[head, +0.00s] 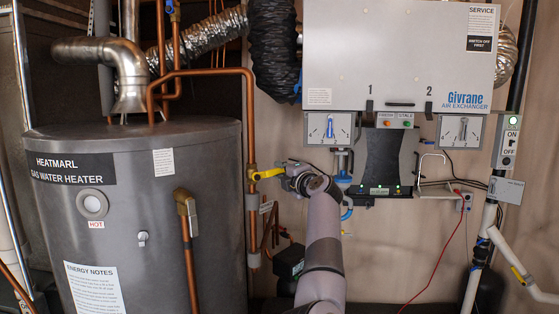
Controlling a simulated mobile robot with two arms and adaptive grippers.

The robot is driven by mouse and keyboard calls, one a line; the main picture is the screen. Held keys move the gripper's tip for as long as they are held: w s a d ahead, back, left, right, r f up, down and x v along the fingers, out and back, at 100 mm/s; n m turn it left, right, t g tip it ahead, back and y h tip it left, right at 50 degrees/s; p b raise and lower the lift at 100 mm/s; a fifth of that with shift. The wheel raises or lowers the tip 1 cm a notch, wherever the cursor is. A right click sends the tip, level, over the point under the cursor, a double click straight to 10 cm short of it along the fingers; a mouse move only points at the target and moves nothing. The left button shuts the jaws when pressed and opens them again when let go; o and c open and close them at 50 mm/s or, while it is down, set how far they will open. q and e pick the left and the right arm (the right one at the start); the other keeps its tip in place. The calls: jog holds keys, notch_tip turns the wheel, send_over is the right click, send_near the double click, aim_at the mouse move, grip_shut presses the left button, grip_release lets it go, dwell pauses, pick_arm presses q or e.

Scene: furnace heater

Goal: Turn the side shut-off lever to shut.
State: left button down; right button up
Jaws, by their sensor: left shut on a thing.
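The yellow side shut-off lever (267,174) sits on a vertical copper pipe (250,130) just right of the grey water heater. It points right, roughly level, across the line of the pipe. My left gripper (286,172) reaches up from the bottom middle and is shut on the lever's outer end. The fingertips are small here and partly hide that end. My right gripper is not in view.
The water heater (140,225) stands close on the left. The air exchanger (395,60) hangs above right, with a black unit (384,155) and a blue fitting (343,180) below it. A dark box (289,262) is low beside my arm.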

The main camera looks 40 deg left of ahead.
pick_arm(q)
jog(key=shift+w+d+f+m+p, duration=0.1)
jog(key=shift+f+m+p, duration=0.5)
jog(key=shift+m, duration=0.4)
jog(key=shift+f, duration=0.25)
jog(key=c, duration=1.5)
grip_release()
jog(key=v, duration=0.7)
jog(key=shift+d, duration=0.25)
